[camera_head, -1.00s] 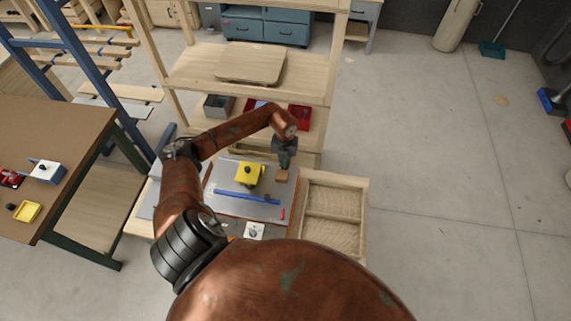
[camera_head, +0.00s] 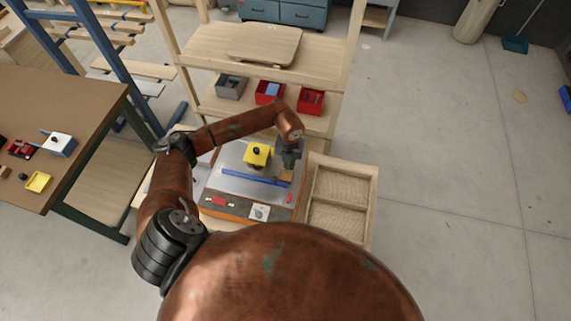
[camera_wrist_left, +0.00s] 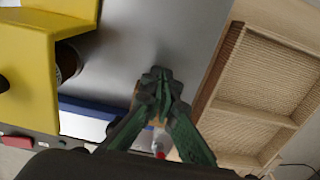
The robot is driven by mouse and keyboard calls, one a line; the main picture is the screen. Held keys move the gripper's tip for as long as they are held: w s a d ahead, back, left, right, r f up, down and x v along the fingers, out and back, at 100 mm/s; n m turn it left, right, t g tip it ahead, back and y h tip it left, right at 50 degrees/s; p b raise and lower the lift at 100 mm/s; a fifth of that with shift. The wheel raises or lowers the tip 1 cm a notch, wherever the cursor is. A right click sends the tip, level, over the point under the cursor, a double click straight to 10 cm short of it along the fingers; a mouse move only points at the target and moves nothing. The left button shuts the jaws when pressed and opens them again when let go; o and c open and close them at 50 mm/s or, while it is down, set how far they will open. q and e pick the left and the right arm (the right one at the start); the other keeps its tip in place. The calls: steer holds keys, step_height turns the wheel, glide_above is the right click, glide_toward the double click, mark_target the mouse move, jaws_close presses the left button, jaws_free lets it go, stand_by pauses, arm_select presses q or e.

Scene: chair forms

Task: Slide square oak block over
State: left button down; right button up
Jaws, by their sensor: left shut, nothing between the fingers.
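The square oak block (camera_head: 286,176) is a small tan block on the grey board (camera_head: 222,178), near its right side and close to the right end of the blue bar (camera_head: 250,177). My left gripper (camera_head: 289,165) is shut and empty, low at the block's far side. In the left wrist view its green fingers (camera_wrist_left: 158,82) come together over the board and hide most of the block; whether they touch it I cannot tell. My right gripper is not in view.
A yellow block with a dark knob (camera_head: 257,154) stands left of the gripper. A wooden tray with woven compartments (camera_head: 372,215) is right of the board. A small red piece (camera_head: 290,198) and a white piece (camera_head: 259,212) lie nearer. Shelves with bins (camera_head: 311,101) stand behind.

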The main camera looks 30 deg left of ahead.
arm_select(q)
steer(key=shift+r, duration=0.2)
step_height(320, 180, up, 12)
steer(key=shift+f, duration=0.15)
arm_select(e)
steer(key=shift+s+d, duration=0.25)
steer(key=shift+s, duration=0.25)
